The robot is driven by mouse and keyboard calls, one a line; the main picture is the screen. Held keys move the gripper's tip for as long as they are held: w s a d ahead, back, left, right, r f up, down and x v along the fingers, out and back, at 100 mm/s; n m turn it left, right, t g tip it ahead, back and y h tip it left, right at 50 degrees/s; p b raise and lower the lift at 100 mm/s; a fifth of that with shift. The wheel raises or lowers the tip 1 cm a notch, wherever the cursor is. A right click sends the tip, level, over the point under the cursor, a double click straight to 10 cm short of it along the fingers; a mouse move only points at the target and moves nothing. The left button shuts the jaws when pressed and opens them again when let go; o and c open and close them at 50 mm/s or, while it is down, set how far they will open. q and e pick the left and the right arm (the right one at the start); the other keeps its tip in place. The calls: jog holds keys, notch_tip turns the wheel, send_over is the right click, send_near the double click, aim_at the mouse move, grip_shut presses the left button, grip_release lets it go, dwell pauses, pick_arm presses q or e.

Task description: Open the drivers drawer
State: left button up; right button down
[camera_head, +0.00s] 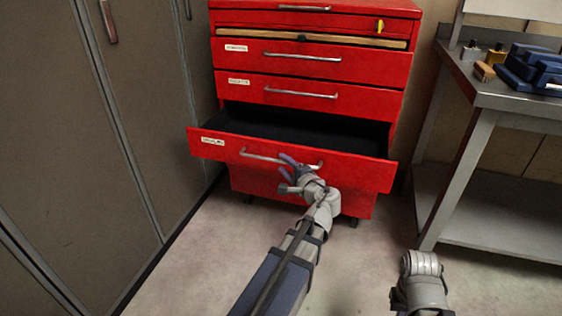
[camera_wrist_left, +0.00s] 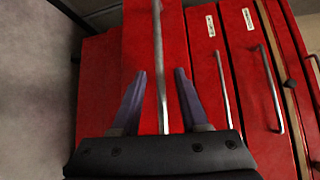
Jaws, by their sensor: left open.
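A red tool cabinet (camera_head: 310,62) has several drawers with silver bar handles and small white labels, too blurred to read. Its low labelled drawer (camera_head: 340,170) is pulled well out, and its dark, empty-looking inside shows. My left gripper (camera_head: 287,172) is at the handle (camera_head: 255,156) of this drawer. In the left wrist view, the open fingers of my left gripper (camera_wrist_left: 160,82) stand on either side of a bar handle (camera_wrist_left: 157,40), with gaps to it. Drawers above it (camera_head: 310,95) look shut. My right gripper is not in view; part of my right arm shows at lower right.
Tall grey lockers (camera_head: 95,130) stand close on the left. A grey metal workbench (camera_head: 500,95) with blue cases (camera_head: 535,68) and small items stands on the right. The floor (camera_head: 360,265) before the cabinet is clear.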

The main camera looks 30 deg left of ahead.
pick_arm(q)
jog(key=v, duration=0.4)
jog(key=shift+s+d, duration=0.25)
jog(key=shift+d, duration=0.1)
jog(key=s+d+f+n+g+h+p, duration=0.1)
jog(key=s+d+f+g+h+p, duration=0.25)
jog(key=s+d, duration=0.45)
jog(key=s+d+f+n+g+h+p, duration=0.25)
jog(key=d+h, duration=0.25)
jog(key=d, duration=0.6)
jog(key=s+d+f+g+h+p, duration=0.35)
jog(key=s+d, duration=0.25)
jog(key=d, duration=0.4)
notch_tip(320, 180, up, 36)
jog(key=p, duration=3.6)
jog(key=shift+a+t+h, duration=0.3)
jog(key=shift+t+h, duration=0.1)
jog(key=shift+t, duration=0.05)
jog(key=shift+s+n, duration=0.15)
jog(key=shift+n, duration=0.1)
